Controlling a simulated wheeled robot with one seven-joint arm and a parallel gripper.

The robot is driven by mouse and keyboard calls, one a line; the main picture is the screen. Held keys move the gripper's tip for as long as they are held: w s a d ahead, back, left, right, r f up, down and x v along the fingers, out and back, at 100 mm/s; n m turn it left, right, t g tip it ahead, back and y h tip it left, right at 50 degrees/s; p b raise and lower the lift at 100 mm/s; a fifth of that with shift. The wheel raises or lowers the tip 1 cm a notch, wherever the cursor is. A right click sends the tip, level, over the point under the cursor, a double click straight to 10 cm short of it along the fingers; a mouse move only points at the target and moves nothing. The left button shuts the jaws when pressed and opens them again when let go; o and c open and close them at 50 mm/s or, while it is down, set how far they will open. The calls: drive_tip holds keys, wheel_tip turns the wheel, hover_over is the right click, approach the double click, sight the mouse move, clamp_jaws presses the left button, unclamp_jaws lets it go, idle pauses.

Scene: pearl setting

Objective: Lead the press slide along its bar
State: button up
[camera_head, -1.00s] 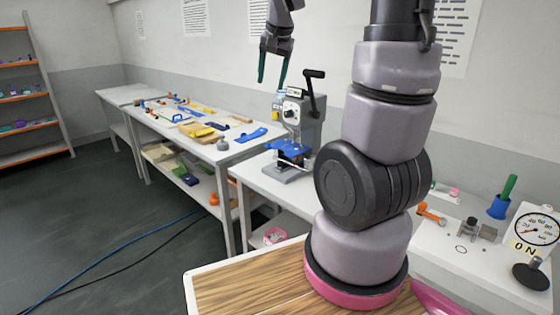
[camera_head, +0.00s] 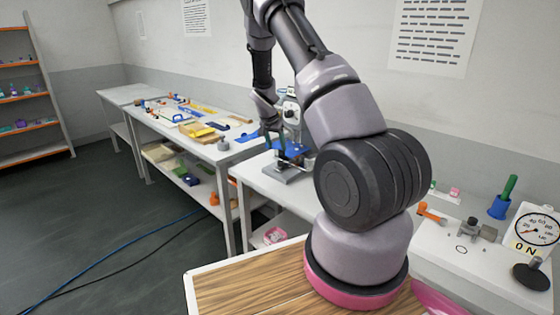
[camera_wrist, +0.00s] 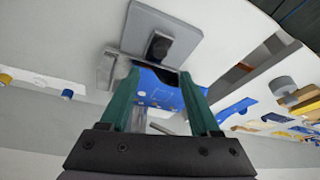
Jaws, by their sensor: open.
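The grey bench press (camera_head: 291,112) stands on the white table and is partly hidden behind my arm. Its blue part (camera_head: 294,147), which may be the slide, sits above the grey base (camera_head: 285,172). In the wrist view the blue part (camera_wrist: 160,90) shows between the two green fingers of my gripper (camera_wrist: 160,78). The grey base plate (camera_wrist: 165,22) and a dark post (camera_wrist: 158,46) lie beyond the fingertips. My gripper (camera_head: 273,138) is open at the press front. I cannot tell whether either finger touches the blue part. The bar is not clearly seen.
A long white bench (camera_head: 160,131) with yellow, blue and orange pieces stretches away to the left. Open floor (camera_head: 100,215) lies at left.

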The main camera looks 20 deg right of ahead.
sight(280, 162)
drive_tip(key=x, duration=0.9)
drive_tip(key=shift+f, duration=0.2)
clamp_jaws()
idle(1.1)
